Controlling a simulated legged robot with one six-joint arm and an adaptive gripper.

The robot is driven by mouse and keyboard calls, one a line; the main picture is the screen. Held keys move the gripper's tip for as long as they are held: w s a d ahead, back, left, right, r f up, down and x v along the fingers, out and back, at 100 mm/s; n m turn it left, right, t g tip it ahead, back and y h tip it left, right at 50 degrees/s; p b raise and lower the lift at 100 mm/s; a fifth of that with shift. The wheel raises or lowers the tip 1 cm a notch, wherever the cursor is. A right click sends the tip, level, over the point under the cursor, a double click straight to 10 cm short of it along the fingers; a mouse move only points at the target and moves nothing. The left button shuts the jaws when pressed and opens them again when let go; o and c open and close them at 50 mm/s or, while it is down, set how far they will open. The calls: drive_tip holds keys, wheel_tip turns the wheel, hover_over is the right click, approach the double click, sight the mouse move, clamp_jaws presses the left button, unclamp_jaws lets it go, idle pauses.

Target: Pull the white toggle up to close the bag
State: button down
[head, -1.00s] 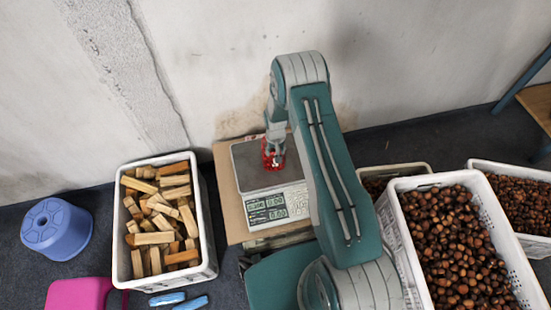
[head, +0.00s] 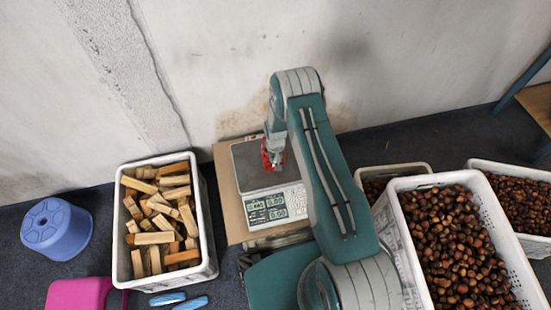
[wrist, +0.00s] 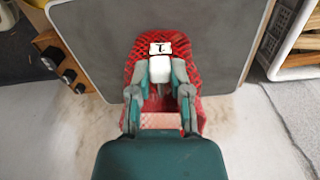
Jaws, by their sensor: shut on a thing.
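A red mesh bag (wrist: 193,75) lies on the grey plate of the scale (wrist: 95,50) in the wrist view. A white toggle (wrist: 160,70) sits on the bag between my fingertips, just below a white tag with a black mark (wrist: 160,48). My gripper (wrist: 160,76) is shut on the white toggle. In the head view the red bag (head: 266,155) shows as a small patch on the scale plate (head: 243,160), partly hidden by my gripper (head: 274,160). The toggle cannot be made out there.
The scale's display (head: 267,208) faces the front. A crate of wood blocks (head: 209,240) stands left, with a blue stool (head: 56,229) beyond it. A crate of chestnuts (head: 510,255) stands right, with more crates behind. A wall (head: 400,60) closes the back.

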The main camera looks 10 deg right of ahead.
sight(275, 159)
drive_tip(key=shift+r, duration=2.45)
drive_tip(key=c, duration=0.5)
unclamp_jaws()
drive_tip(key=shift+r, duration=0.1)
wheel_tip(275, 159, up, 12)
drive_tip(key=shift+f, duration=0.15)
